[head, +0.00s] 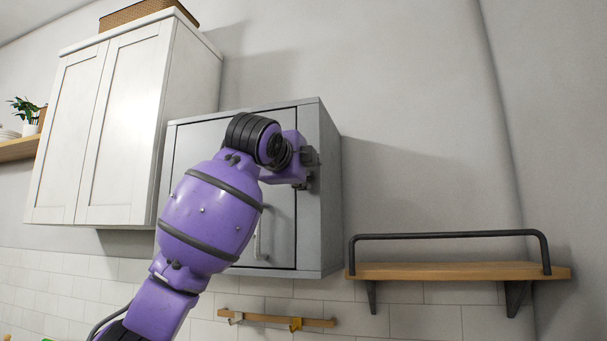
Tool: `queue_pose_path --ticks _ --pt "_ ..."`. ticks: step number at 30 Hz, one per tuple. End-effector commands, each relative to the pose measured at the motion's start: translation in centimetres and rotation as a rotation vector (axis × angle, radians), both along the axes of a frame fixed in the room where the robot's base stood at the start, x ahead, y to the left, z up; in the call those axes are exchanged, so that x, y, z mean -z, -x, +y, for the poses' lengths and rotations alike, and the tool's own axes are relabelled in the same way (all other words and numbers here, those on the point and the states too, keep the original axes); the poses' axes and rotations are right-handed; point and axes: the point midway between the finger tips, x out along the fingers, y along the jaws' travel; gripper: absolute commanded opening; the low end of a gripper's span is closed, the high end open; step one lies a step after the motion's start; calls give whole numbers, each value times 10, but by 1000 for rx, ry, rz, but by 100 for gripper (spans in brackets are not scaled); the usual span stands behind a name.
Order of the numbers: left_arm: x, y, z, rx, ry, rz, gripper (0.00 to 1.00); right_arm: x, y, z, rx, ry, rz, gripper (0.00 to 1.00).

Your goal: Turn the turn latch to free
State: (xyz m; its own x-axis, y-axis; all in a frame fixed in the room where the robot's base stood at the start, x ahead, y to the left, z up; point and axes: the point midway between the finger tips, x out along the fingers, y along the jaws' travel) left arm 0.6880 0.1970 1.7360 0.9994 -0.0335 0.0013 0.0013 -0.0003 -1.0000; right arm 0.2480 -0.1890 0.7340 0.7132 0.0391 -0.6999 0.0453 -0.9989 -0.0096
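A grey wall cabinet (327,215) hangs in the middle of the head view, with its front door (280,225) flush in the frame. A light bar handle (257,242) sits low on the door, partly behind my purple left arm. My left gripper (309,170) is at the door's right edge, near the cabinet's front corner. Small dark grey parts show there; I cannot separate the turn latch from the fingers, nor tell whether they touch. The wrist hides much of the door. My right gripper is out of view.
A white cabinet (105,130) with a wicker box (145,13) on top hangs to the left. A wooden shelf with a dark rail (450,271) is at the right. A hook rail (270,318) is below. The wall at upper right is bare.

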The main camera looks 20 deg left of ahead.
Motion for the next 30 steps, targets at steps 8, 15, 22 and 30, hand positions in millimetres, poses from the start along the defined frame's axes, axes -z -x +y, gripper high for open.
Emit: queue_pose_path --ticks 8,15,22,30 --pt "1 -1 0 0 0 2 25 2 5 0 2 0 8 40" --pt "1 -1 0 0 0 2 0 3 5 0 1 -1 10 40" --pt "2 -1 -1 1 9 4 0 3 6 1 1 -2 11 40" --pt "3 -1 -2 1 112 10 0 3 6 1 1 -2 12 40"
